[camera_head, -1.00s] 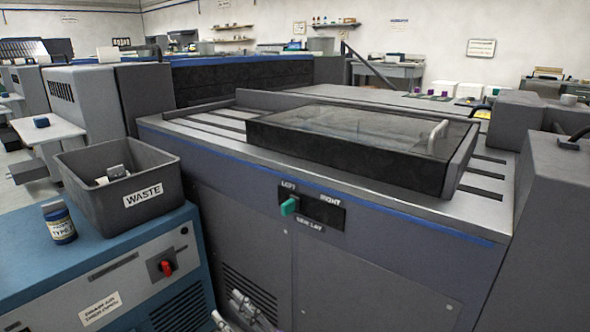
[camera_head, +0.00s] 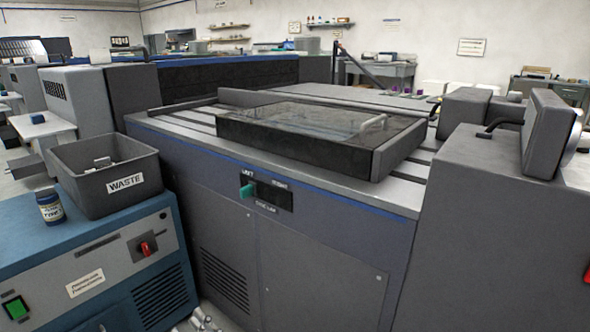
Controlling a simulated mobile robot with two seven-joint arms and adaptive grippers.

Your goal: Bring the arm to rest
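Only the tip of a pale metallic gripper (camera_head: 200,322) shows at the bottom edge, left of centre, in front of the grey machine's lower panel. It seems to be my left gripper. It is cut off by the frame, so I cannot tell whether it is open or shut, and nothing is seen held in it. My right gripper is not in view.
A grey machine (camera_head: 330,270) with a glass-lidded top (camera_head: 310,122) and a teal selector lever (camera_head: 249,190) fills the middle. At left, a blue cabinet (camera_head: 120,290) carries a waste bin (camera_head: 125,185) and an ink jar (camera_head: 50,207). A grey unit (camera_head: 480,220) stands at right.

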